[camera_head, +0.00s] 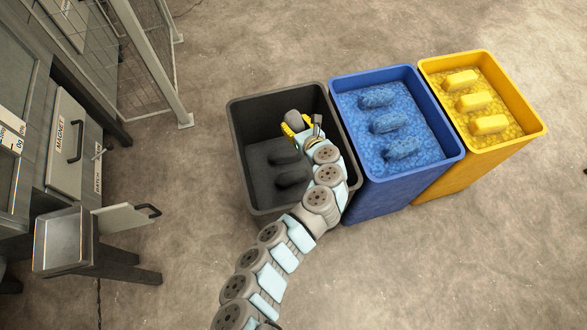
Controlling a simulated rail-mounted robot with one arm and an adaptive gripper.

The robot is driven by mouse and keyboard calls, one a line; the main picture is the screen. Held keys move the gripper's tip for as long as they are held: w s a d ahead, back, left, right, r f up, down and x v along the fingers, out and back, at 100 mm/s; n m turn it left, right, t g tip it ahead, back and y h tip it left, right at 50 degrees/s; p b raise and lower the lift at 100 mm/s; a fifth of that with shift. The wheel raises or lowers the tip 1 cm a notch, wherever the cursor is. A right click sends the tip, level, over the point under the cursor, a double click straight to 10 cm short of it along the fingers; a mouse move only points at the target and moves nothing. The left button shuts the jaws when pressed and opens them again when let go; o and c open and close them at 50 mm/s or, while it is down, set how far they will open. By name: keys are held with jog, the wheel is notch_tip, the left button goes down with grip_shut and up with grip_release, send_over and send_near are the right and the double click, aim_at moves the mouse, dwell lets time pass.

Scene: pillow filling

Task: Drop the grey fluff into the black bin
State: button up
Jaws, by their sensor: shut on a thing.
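The black bin (240,135) stands left of the other bins, its top open. Two dark grey fluff pieces (286,157) lie inside it on a dark filling. My gripper (296,126), with yellow fingers, is over the far part of the black bin. It is shut on a lighter grey fluff piece (295,117), which shows between and beyond the fingers. My arm reaches in from the bottom and hides the bin's right side. How high the held piece is above the filling is hard to tell.
A blue bin (400,185) with blue pieces stands right of the black bin, and a yellow bin (455,178) beyond it. At left are a cabinet with a drawer (66,150), a metal tray (62,242) and a mesh fence (150,60).

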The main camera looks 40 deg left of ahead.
jog(key=shift+f+b, duration=1.6)
jog(key=o, duration=1.1)
jog(key=shift+v, duration=6.05)
